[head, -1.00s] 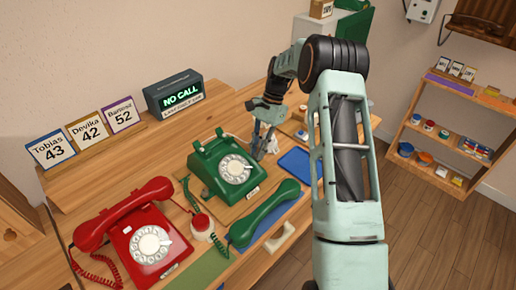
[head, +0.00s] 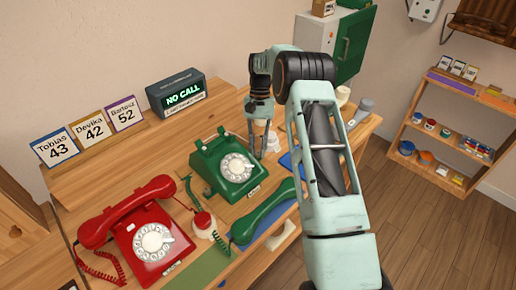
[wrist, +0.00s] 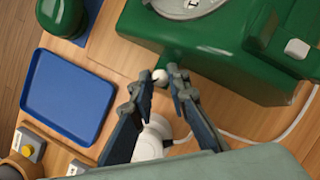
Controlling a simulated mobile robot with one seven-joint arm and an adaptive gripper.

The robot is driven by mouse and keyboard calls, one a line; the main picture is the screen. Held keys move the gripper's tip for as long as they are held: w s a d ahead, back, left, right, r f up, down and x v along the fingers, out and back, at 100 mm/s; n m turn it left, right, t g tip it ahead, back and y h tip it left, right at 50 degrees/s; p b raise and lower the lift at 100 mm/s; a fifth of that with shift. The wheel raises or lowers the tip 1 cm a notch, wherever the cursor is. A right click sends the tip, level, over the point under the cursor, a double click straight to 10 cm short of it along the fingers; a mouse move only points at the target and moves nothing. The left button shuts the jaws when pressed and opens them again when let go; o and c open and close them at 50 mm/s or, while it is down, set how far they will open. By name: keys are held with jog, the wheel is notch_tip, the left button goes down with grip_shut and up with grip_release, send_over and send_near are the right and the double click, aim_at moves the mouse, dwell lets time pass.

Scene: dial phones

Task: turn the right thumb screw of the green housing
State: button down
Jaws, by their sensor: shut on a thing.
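The green phone housing (head: 212,180) stands on the desk, its dial facing the front. It fills the upper right of the wrist view (wrist: 225,60). A small pale knob (wrist: 160,76), which looks like the right thumb screw, shows at the housing's side. My gripper (wrist: 168,76) has its fingertips at this knob and is shut on it; the fingers partly hide it. In the head view my gripper (head: 260,152) points down just right of the housing. The green handset (head: 265,212) lies off the housing, in front of it.
A blue tray (wrist: 68,95) lies beside the gripper. A white object (wrist: 152,138) with a cable sits under the fingers. A red phone (head: 150,243) stands at front left.

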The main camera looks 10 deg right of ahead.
dwell(0.4)
jog(key=c, duration=1.8)
grip_release()
jog(key=shift+c, duration=0.2)
jog(key=v, duration=0.8)
jog(key=shift+c, duration=0.3)
